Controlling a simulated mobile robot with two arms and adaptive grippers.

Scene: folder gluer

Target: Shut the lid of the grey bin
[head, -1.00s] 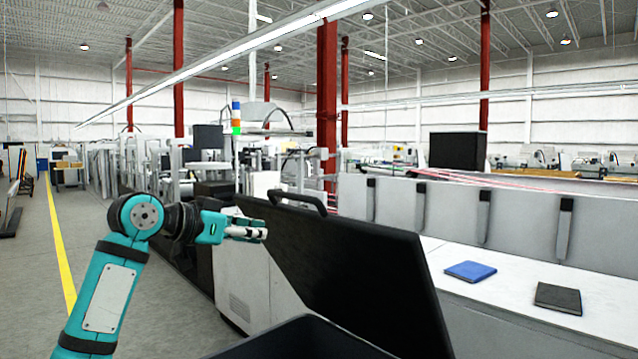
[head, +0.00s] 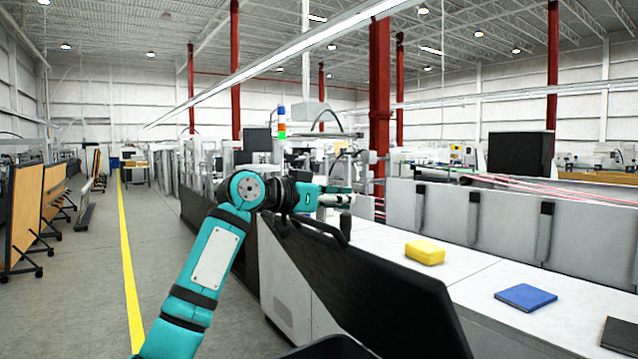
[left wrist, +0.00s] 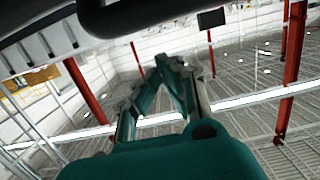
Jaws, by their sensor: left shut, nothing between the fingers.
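The bin's black lid (head: 375,285) stands open and tilted in the head view, with a dark bar handle (head: 318,232) along its upper edge. Only a piece of the bin's dark rim (head: 335,348) shows at the bottom edge; the rest is out of frame. My left gripper (head: 350,200) is shut and empty, just above and right of the handle in the picture. Whether it touches the lid I cannot tell. In the left wrist view the gripper's fingers (left wrist: 164,66) come together at their tips, and a dark bar (left wrist: 150,18), likely the handle, crosses the top. My right gripper is not in view.
Behind the lid is a long white machine top with a yellow block (head: 425,251), a blue pad (head: 525,297) and a black pad (head: 620,334). Open floor with a yellow line (head: 130,270) lies to the left, with wheeled boards (head: 28,215) beyond.

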